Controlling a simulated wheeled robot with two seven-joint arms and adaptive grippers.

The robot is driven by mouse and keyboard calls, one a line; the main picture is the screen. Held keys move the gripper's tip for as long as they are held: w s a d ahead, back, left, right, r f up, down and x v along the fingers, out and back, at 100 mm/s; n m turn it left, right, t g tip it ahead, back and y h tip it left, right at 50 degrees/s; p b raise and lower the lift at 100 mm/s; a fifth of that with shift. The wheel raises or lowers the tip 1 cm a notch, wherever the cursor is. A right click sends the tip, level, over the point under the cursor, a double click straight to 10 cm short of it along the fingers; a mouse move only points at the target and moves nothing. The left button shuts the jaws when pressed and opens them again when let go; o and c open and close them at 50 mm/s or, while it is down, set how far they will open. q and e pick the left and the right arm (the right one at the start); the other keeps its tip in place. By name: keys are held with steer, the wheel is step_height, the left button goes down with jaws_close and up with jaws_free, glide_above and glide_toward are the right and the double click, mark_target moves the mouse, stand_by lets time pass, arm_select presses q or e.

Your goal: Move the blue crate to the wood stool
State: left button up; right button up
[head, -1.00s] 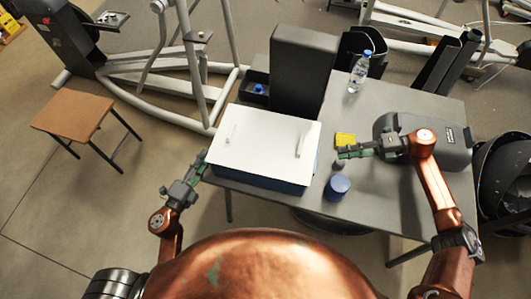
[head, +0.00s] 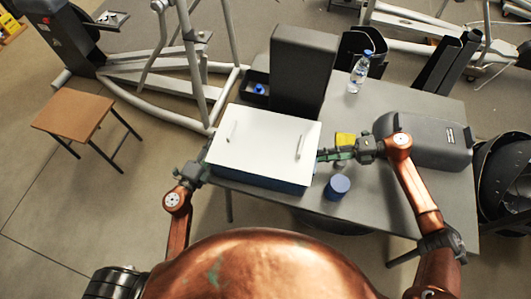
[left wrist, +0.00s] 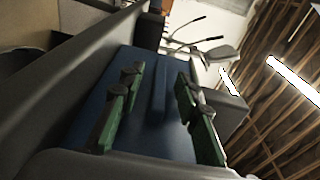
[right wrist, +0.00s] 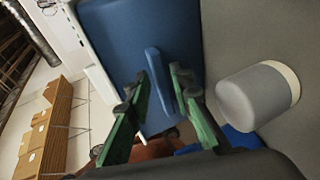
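The blue crate (head: 258,177) with a white top stands on the grey table, and its blue ends fill much of the left wrist view (left wrist: 105,75) and right wrist view (right wrist: 110,40). My left gripper (head: 203,158) is at the crate's left end. It is open, with a blue end handle (left wrist: 158,95) between its fingers and gaps at both sides. My right gripper (head: 323,155) is at the right end, open, its fingers either side of the other handle (right wrist: 160,80), seemingly apart from it. The wood stool (head: 73,113) stands on the floor at the left, its seat bare.
An exercise machine (head: 160,85) stands behind the stool. Floor between stool and table looks clear.

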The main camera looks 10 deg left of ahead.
arm_select(q)
steer(key=c, duration=0.5)
arm_select(e)
steer(key=c, duration=0.5)
arm_select(q)
jaws_close()
arm_select(e)
jaws_close()
steer(key=shift+r, duration=0.1)
